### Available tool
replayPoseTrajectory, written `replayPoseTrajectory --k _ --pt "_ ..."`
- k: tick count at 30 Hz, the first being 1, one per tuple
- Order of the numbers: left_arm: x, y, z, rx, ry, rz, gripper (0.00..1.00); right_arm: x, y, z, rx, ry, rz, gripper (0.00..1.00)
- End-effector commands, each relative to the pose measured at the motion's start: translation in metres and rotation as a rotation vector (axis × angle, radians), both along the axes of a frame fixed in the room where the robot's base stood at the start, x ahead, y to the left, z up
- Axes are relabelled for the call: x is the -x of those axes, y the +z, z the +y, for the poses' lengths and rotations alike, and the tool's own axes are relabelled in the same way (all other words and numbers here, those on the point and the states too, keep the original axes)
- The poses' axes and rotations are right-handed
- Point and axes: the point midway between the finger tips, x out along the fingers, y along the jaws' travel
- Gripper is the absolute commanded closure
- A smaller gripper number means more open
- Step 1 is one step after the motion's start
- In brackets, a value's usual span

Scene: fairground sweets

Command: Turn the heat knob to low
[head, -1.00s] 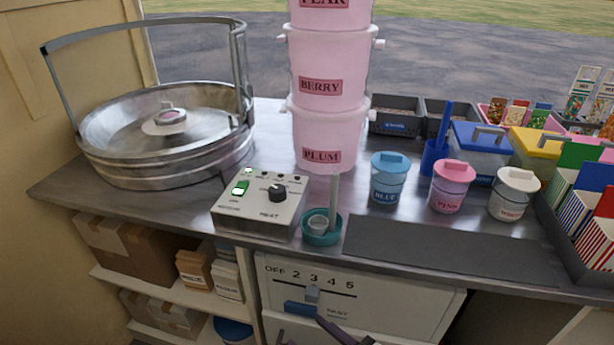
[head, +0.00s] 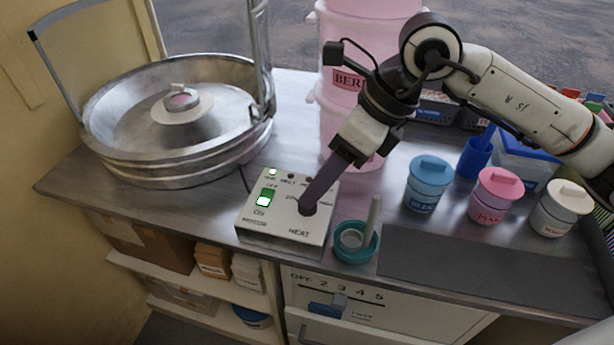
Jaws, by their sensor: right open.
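The heat control box (head: 283,232) is a pale box on the metal counter, with a green lit switch (head: 265,198), a row of small lamps and the label HEAT. The black heat knob (head: 307,208) is on its right half, mostly covered by my right gripper (head: 309,203). The gripper's fingers point down at the knob, with the tips at or just over it. The jaws are open, though seen edge-on. The knob's pointer direction is hidden. My left gripper is not in view.
A large metal floss pan (head: 180,150) stands left of the box. A teal cup (head: 356,246) with an upright stick sits close to its right. Pink stacked tubs (head: 330,128) rise behind. Blue (head: 429,185), pink (head: 492,198) and white (head: 560,210) jars stand to the right.

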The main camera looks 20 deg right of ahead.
Motion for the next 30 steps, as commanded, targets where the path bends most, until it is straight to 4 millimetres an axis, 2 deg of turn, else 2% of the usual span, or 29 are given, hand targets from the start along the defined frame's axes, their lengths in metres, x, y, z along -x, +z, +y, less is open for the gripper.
replayPoseTrajectory --k 1,5,8,15,21,30 --pt "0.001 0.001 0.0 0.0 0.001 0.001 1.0 -0.006 0.007 -0.014 0.051 -0.019 -0.025 0.53" --pt "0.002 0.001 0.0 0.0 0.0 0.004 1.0 -0.012 0.007 -0.029 0.11 -0.042 -0.047 0.53" --pt "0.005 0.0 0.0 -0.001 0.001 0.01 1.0 -0.015 -0.003 -0.027 0.114 -0.044 -0.046 0.53" --pt "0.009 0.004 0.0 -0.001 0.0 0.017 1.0 -0.025 -0.044 -0.012 0.11 -0.041 -0.044 0.53" --pt "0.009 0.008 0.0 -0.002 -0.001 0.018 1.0 -0.033 -0.072 -0.003 0.108 -0.042 -0.046 0.53" --pt "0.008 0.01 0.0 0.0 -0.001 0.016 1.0 -0.036 -0.085 0.001 0.108 -0.041 -0.049 0.53"
